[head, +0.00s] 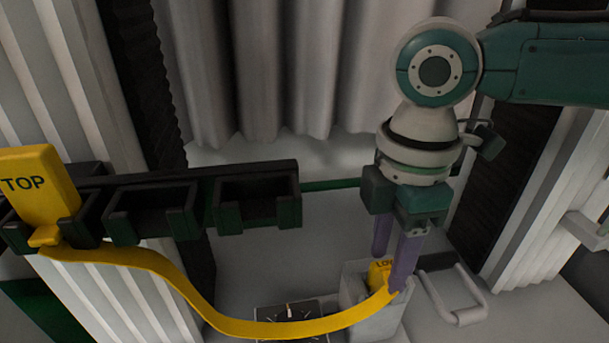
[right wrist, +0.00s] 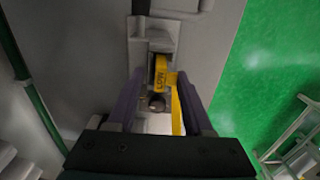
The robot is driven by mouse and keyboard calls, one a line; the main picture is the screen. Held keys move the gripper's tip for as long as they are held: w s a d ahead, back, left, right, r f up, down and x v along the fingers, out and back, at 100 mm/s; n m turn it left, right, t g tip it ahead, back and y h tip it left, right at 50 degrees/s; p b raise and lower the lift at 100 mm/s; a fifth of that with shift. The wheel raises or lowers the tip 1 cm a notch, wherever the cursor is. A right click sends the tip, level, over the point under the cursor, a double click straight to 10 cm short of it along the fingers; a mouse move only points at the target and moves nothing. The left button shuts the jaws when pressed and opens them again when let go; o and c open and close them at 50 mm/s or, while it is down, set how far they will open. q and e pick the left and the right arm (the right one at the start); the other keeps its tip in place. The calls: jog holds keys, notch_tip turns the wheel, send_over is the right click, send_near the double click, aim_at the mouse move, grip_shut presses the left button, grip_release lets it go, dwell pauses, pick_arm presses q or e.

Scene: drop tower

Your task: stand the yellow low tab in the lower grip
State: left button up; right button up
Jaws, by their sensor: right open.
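The yellow low tab (head: 379,272), marked LOW, stands at the grey lower grip (head: 374,322); its lower part is hidden in the head view. In the right wrist view the low tab (right wrist: 161,72) lies between the fingertips. My right gripper (head: 392,272) points down with its purple fingers open around the tab; gaps to it are hard to judge. The gripper also shows in the right wrist view (right wrist: 160,78). A yellow strap (head: 250,326) hangs from the low tab to the yellow TOP tab (head: 36,186). My left gripper is not in view.
The TOP tab stands in the left slot of a dark rack (head: 205,172); the other two slots look empty. A dial (head: 288,311) sits left of the lower grip. A grey handle (head: 466,314) stands at its right. Pale curtains hang behind.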

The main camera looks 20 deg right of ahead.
notch_tip(320, 180, up, 10)
jog(key=p, duration=0.2)
dwell(0.5)
